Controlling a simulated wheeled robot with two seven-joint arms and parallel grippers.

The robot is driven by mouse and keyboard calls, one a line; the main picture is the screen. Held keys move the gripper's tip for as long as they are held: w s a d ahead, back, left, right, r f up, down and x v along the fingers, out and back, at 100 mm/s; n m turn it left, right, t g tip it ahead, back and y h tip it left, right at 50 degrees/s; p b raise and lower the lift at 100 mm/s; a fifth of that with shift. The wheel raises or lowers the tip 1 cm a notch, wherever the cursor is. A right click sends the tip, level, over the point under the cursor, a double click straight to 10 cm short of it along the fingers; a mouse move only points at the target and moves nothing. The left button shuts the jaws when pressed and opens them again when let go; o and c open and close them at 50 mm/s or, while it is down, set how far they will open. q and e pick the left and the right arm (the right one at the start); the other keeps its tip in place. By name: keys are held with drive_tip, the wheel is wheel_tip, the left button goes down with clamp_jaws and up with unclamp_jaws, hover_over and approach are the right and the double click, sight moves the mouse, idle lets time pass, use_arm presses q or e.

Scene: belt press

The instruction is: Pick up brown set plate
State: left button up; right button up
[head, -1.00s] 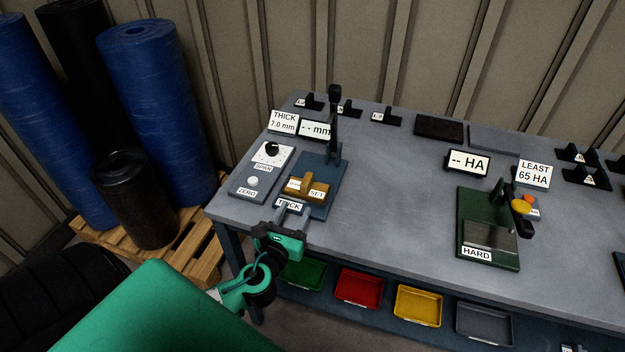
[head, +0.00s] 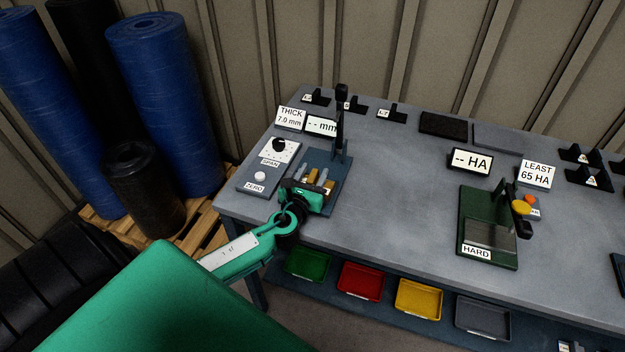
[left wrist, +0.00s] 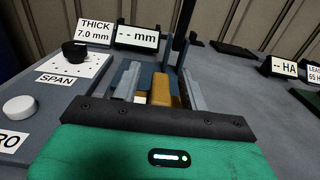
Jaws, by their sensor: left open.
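The brown set plate (head: 314,176) lies on the blue-grey thickness gauge (head: 338,188) near the left front of the bench. In the head view my left gripper partly covers it. My left gripper (head: 319,178) is open over the plate, coming from the front edge. In the left wrist view the brown plate (left wrist: 162,91) shows between the two grey fingers (left wrist: 160,72), with a gap beside it. Its lower part is hidden by the gripper body, and I cannot tell whether a finger touches it. My right gripper is not in view.
The gauge's dark post (head: 340,125) rises just behind the plate. A control panel with a SPAN knob (head: 279,145) and a ZERO button (head: 260,176) stands to the left. A green hardness tester (head: 488,225) is further right. The bench between is clear.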

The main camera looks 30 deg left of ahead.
sight(315, 170)
use_arm(q)
drive_tip(key=shift+w+a, duration=0.1)
drive_tip(key=shift+w, duration=0.6)
clamp_jaws()
drive_tip(key=shift+r, duration=0.1)
drive_tip(key=shift+r, duration=0.5)
wheel_tip(315, 170, up, 19)
drive_tip(key=p, duration=0.1)
drive_tip(key=shift+p, duration=0.4)
drive_tip(key=shift+f, duration=0.1)
